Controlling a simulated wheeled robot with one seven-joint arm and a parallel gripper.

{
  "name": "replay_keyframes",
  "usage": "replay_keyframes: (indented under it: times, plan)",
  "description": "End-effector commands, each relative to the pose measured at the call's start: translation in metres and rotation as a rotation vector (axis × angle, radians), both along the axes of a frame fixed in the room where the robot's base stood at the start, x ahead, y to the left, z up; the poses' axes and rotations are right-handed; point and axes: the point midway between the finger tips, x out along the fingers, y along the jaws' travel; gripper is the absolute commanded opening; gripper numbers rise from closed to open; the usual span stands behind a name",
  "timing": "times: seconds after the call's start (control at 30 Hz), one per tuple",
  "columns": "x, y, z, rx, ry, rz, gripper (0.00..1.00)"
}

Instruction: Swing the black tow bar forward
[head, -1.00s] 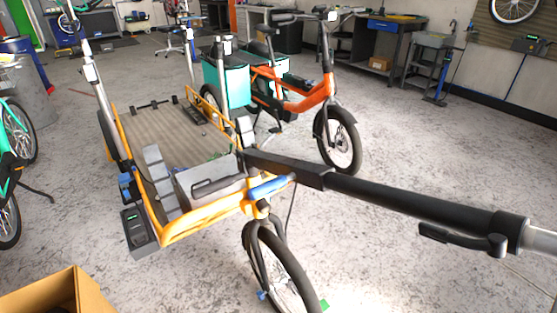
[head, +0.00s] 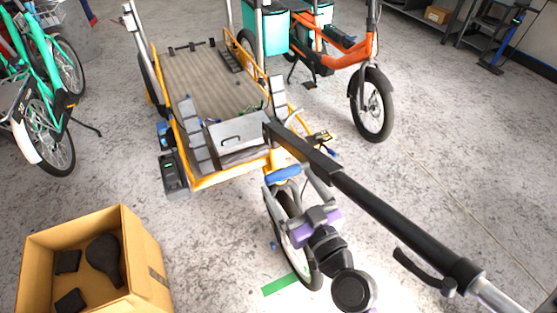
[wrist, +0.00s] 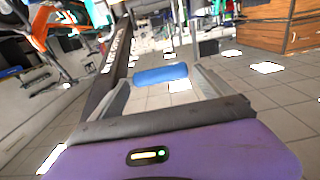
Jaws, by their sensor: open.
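The black tow bar (head: 385,218) runs from the front of the yellow-framed cargo trailer (head: 213,180) down to the lower right, ending in a silver tube. A black lever sits near that end. A blue grip (head: 283,174) lies beside the bar's base, above the front wheel. My purple gripper (head: 290,182) is below the bar, with its fingers reaching toward the blue grip. In the wrist view, my gripper (wrist: 160,82) is open, with the blue grip (wrist: 160,74) between or just beyond the fingertips; contact cannot be told. The tow bar (wrist: 112,62) passes close at the left.
A cardboard box (head: 150,265) with dark parts stands at the lower left. An orange bike (head: 345,60) stands behind the bar, and green bikes (head: 45,100) at the left. Open concrete floor (head: 470,150) lies to the right.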

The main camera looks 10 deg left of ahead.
Motion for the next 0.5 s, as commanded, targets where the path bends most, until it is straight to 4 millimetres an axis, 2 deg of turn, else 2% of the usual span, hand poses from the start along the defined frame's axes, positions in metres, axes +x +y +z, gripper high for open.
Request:
replay_keyframes:
  times: [0.2, 0.5]
  plan:
    - [0.035, 0.024, 0.003, -0.002, -0.001, 0.001, 0.91]
    - [0.058, 0.039, 0.001, -0.001, -0.001, -0.001, 0.91]
